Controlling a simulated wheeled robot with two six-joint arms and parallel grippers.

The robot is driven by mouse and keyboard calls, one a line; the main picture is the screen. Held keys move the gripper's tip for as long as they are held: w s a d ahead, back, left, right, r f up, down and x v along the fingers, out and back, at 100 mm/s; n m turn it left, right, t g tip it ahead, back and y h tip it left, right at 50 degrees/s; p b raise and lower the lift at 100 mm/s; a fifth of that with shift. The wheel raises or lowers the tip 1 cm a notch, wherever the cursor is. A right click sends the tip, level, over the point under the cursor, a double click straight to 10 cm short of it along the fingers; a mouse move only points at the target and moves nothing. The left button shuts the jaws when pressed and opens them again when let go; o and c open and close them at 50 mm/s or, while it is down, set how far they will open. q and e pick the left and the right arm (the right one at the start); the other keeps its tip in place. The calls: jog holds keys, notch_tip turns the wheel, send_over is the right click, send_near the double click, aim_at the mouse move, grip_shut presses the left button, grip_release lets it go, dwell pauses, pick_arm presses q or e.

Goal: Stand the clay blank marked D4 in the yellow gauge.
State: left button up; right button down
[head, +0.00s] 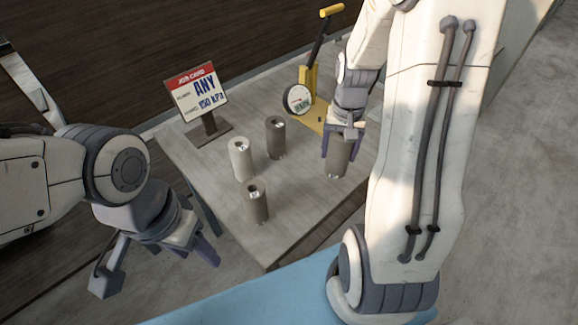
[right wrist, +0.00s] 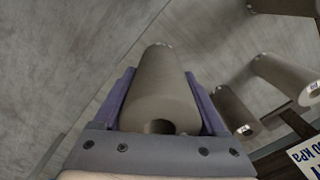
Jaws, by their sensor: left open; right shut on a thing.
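My right gripper (head: 338,152) is shut on a grey-brown clay blank (head: 337,168), near the table's right edge. The right wrist view shows this blank (right wrist: 160,85) between the purple fingers, with a hole in its near end. I cannot read a mark on it, nor tell whether it touches the table. The yellow gauge (head: 314,116) stands behind it, with a round dial (head: 298,99) and a dark lever with a yellow handle (head: 332,11). My arm hides part of the gauge. My left gripper (head: 206,250) is open and empty, off the table's front left side.
A pale blank (head: 240,160), a dark brown blank (head: 276,138) and a grey-brown blank (head: 256,203) stand on the grey table (head: 215,180); their marks are too small to read. A job card (head: 198,92) reading "ANY" and "150 kPa" stands at the back left.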

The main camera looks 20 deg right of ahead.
jog(key=w+a+f, duration=0.1)
jog(key=a+f, duration=0.1)
jog(key=f, duration=0.1)
jog(key=w+a+f+p, duration=0.1)
jog(key=w+a+f, duration=0.1)
jog(key=a, duration=0.1)
jog(key=w+a+f+p, duration=0.1)
jog(key=a+f, duration=0.2)
jog(key=shift+w+f, duration=0.2)
jog(key=shift+f, duration=0.45)
jog(key=shift+f, duration=0.1)
grip_release()
